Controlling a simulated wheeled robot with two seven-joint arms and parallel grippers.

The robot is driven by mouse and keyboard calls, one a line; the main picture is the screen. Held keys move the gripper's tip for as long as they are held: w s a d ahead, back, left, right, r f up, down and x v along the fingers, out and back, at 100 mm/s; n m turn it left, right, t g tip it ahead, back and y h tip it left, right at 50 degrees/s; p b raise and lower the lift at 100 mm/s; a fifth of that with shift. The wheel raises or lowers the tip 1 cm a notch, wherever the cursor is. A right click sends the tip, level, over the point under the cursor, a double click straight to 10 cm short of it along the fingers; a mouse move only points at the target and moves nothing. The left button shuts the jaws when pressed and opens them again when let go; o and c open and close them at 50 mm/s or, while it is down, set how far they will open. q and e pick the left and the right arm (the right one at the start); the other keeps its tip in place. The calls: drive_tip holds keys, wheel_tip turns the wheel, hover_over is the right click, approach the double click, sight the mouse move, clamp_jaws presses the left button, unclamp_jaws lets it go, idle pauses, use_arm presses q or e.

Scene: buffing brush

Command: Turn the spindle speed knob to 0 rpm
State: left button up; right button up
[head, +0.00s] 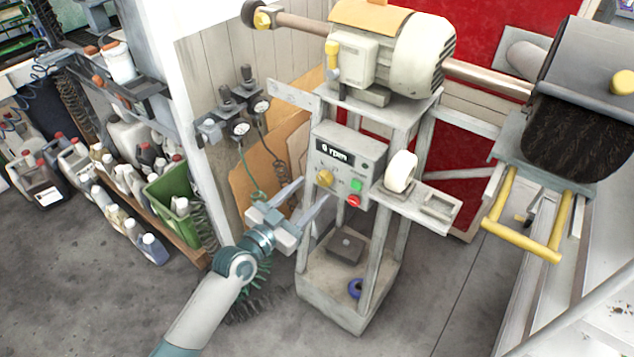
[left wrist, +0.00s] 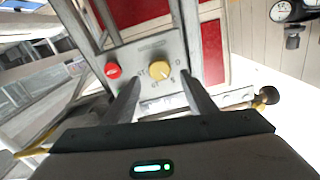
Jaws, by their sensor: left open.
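The yellow spindle speed knob (head: 325,178) is on the grey control panel of the machine. Above it a small black display (head: 335,150) shows a single digit and "rpm"; I cannot tell if the digit is 0 or 6. My left gripper (head: 314,190) is open in front of the panel, its fingers pointing at the knob. In the left wrist view the knob (left wrist: 159,70) appears between the two fingertips (left wrist: 161,78), with gaps on both sides; I see no clear contact. My right gripper is not in view.
A green button (head: 357,184) and a red button (head: 353,201) sit right of the knob. The motor (head: 390,50) is above. A yellow handle (head: 520,245) juts out at right. Bottles and a green crate (head: 178,205) stand left.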

sight(322, 180)
use_arm(q)
drive_tip(key=shift+x, duration=2.15)
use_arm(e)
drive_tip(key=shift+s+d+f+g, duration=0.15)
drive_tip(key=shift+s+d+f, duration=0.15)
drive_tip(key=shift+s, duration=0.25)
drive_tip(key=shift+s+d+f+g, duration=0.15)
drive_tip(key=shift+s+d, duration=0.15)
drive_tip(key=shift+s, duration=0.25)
use_arm(q)
drive_tip(key=shift+c, duration=1.3)
drive_tip(key=c, duration=0.8)
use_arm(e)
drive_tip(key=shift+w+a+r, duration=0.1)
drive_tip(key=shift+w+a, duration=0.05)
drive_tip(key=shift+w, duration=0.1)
